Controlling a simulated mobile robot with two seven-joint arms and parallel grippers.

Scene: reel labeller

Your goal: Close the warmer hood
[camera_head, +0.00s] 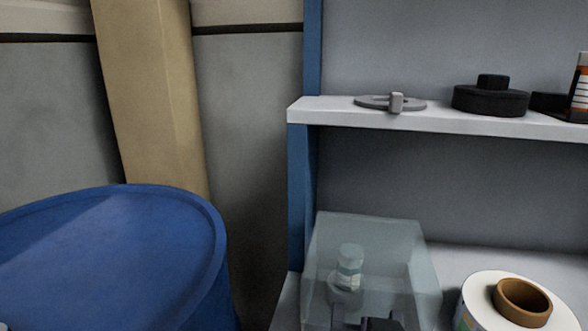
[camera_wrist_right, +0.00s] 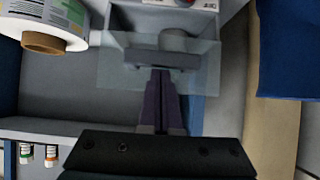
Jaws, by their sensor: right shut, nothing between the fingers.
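The warmer hood (camera_head: 385,240) is a clear, pale box-like cover on the lower shelf in the head view. Through it I see a small bottle with a pale green band (camera_head: 349,262) and a grey round part. Its lower edge is cut off by the frame. In the right wrist view the hood (camera_wrist_right: 114,72) shows as a clear panel, with a dark grey bar and a grey cylinder seen around it. My right gripper (camera_wrist_right: 161,74) is shut and empty, its fingertips at the panel and bar; I cannot tell whether they touch. My left gripper is not in view.
A white label roll with a brown core (camera_head: 522,302) stands right of the hood. The upper shelf (camera_head: 440,121) above it holds a grey disc (camera_head: 378,102) and a black knobbed part (camera_head: 490,98). A large blue drum (camera_head: 110,250) stands left of the blue shelf post (camera_head: 297,195).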

